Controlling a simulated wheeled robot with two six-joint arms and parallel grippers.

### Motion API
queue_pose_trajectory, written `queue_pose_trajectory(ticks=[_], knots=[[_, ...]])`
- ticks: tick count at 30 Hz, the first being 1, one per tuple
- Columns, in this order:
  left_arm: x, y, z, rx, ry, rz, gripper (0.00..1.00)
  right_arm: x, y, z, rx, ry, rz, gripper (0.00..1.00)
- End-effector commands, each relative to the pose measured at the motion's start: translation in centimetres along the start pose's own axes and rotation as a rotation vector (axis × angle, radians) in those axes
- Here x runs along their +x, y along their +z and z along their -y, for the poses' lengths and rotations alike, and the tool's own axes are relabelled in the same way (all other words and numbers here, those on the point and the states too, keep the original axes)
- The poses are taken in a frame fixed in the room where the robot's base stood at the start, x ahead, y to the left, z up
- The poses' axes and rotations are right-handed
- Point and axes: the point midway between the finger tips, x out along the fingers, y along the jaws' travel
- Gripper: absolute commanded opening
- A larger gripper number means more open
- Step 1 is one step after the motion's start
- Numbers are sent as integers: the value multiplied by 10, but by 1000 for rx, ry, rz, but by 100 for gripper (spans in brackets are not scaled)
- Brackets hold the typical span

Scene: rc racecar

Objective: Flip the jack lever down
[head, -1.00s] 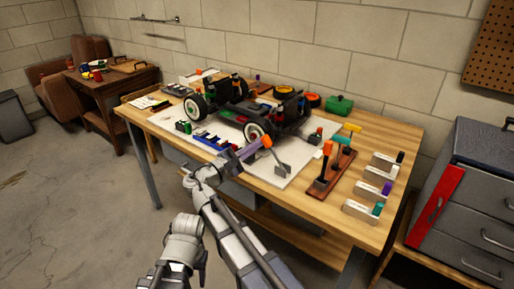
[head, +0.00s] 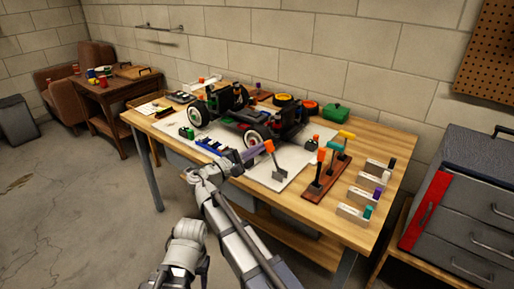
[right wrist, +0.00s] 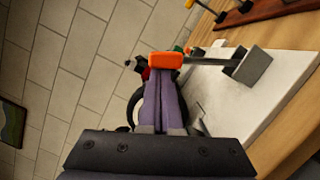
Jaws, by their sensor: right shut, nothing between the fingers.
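The jack lever is a thin grey rod with an orange handle end (head: 268,146), rising at a tilt from a grey jack base (head: 280,173) on the white board. My right gripper (head: 259,151) has purple fingers, shut and empty, with their tips right beside the orange end. In the right wrist view the closed fingertips (right wrist: 162,72) lie just in front of the orange end (right wrist: 165,60), overlapping it in the picture; contact cannot be told. The rod runs right to the jack base (right wrist: 252,66).
The black racecar (head: 235,110) stands on the white board (head: 262,178) behind the gripper. A brown rack (head: 325,182) with orange, teal and yellow-handled tools stands right of the jack. Several small holders line the right table edge.

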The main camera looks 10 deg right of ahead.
Motion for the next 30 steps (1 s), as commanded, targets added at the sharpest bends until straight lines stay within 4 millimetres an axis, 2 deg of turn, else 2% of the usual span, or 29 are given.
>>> queue_pose_trajectory(ticks=[1,6,15,30], knots=[[-8,0,1,0,1,0,50,2,7,-5,28,-8,2,0],[-25,2,2,-1,1,0,50,5,23,-8,162,-41,2,0],[-51,3,5,0,1,0,50,13,53,-6,439,-110,1,0],[-71,4,7,0,1,0,50,23,95,16,874,-219,1,0]])
